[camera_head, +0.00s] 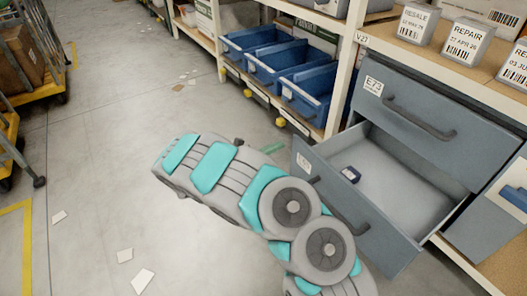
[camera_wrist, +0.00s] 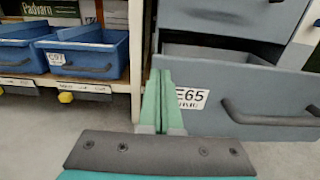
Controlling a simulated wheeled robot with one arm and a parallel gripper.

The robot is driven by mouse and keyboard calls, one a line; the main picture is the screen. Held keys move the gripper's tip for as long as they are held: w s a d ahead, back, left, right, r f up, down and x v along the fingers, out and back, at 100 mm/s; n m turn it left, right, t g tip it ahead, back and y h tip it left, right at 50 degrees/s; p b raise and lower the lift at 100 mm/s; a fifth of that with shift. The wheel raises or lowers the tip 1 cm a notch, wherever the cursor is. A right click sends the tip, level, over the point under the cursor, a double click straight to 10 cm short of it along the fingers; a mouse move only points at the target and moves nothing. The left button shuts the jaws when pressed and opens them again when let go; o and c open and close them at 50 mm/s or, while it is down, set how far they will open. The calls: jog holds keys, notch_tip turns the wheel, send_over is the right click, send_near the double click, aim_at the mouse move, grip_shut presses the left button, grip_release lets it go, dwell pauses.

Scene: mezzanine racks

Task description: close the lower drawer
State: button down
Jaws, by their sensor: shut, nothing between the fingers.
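The lower drawer (camera_head: 385,250) is grey and stands pulled out of the cabinet, its inside in view. A dark bar handle runs along its front, partly hidden by my arm in the head view. In the wrist view the drawer front (camera_wrist: 270,100) carries the label E65 and its handle shows at the right. My gripper (camera_head: 275,148) has green fingers, which lie together and empty in the wrist view (camera_wrist: 160,98). They overlap the left end of the drawer front there, just left of the label. I cannot tell whether they touch it.
The upper drawer (camera_head: 430,110), labelled E73, is shut. Blue bins (camera_head: 290,65) sit on a rack to the left. Yellow carts (camera_head: 40,85) stand at the far left. Open floor with paper scraps lies between.

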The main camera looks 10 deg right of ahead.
aim_at(295, 138)
jog(key=shift+x, duration=2.4)
jog(key=b+x, duration=0.7)
jog(key=x, duration=2.2)
jog(key=shift+b, duration=0.4)
jog(key=shift+r, duration=0.1)
